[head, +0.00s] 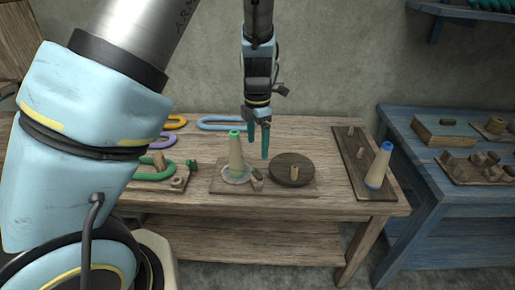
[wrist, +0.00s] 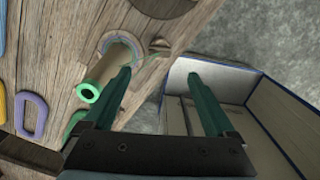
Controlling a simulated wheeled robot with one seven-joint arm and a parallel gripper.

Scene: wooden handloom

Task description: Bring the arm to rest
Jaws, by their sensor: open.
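My gripper (head: 258,150) hangs fingers-down over the wooden table (head: 318,205), above the board between the green-topped cone and the round disc. Its two green fingers stand apart with nothing between them; they also show in the wrist view (wrist: 158,75). The tan cone with a green top (head: 236,150) stands upright on the board (head: 270,189), apart from the fingers. In the wrist view this cone (wrist: 108,68) appears left of the fingers, its green end towards the camera. My arm hides the table's left part in the head view.
A dark round disc (head: 292,173) with a peg lies on the same board. A blue-ended cone (head: 379,168) stands on the right-hand board (head: 347,155). Coloured loops, including a light blue one (head: 224,117), lie behind. A blue table (head: 415,180) stands right. A blue-edged box (wrist: 226,80) shows in the wrist view.

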